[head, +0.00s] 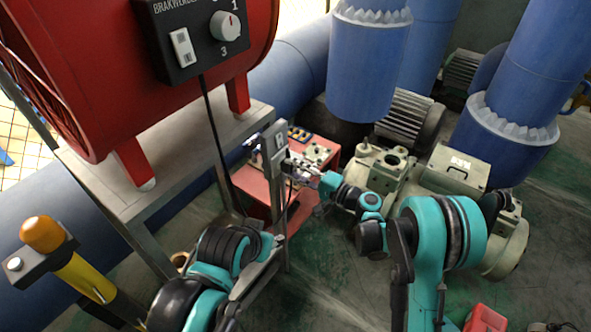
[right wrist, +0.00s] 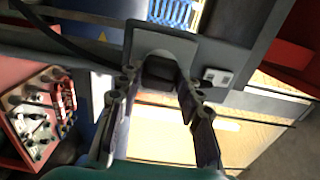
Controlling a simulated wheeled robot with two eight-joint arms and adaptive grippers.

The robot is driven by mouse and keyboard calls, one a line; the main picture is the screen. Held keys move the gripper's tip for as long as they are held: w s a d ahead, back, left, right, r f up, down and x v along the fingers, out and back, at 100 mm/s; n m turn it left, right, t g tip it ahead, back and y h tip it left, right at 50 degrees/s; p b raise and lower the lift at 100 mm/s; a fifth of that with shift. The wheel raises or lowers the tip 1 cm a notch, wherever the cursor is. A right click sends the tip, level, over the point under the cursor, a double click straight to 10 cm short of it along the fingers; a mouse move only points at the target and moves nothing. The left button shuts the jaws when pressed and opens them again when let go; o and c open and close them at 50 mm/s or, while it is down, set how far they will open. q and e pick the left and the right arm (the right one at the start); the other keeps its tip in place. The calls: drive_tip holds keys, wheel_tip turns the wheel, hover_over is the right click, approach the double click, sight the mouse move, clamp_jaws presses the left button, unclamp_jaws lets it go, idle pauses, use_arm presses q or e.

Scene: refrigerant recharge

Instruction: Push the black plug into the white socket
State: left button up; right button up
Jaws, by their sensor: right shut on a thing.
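The white socket (head: 280,139) is a small plate with dark holes on the grey upright post. In the right wrist view the white socket (right wrist: 217,77) is just right of my right gripper's fingers. My right gripper (head: 292,165) is close to the post, a little below the socket. In the right wrist view the fingers of my right gripper (right wrist: 160,88) close around the black plug (right wrist: 159,72), which sits in front of a grey bracket-like part. I cannot tell whether plug and bracket touch. The plug is apart from the socket. My left arm shows at lower left, but its gripper does not.
The grey post (head: 277,190) stands beside a red cart (head: 260,190) with fittings on top. A red tank (head: 130,60) with a black control box (head: 205,40) is at upper left. A black cable (head: 213,120) hangs from the box. A pump (head: 450,190) stands at right.

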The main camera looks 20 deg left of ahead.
drive_tip(key=shift+w+a, duration=0.1)
drive_tip(key=shift+a, duration=0.15)
drive_tip(key=o, duration=1.2)
drive_tip(key=shift+c, duration=0.2)
drive_tip(key=v, duration=1.2)
drive_tip(key=s+d+r+n+h, duration=0.1)
drive_tip(key=s+d+n+h, duration=0.1)
drive_tip(key=s+d+h, duration=0.6)
drive_tip(key=s+d+r+n+t+h, duration=0.1)
drive_tip(key=s+d+r+n+h, duration=0.1)
drive_tip(key=s+d+h, duration=0.7)
drive_tip(key=s+d, duration=0.5)
drive_tip(key=d, duration=0.3)
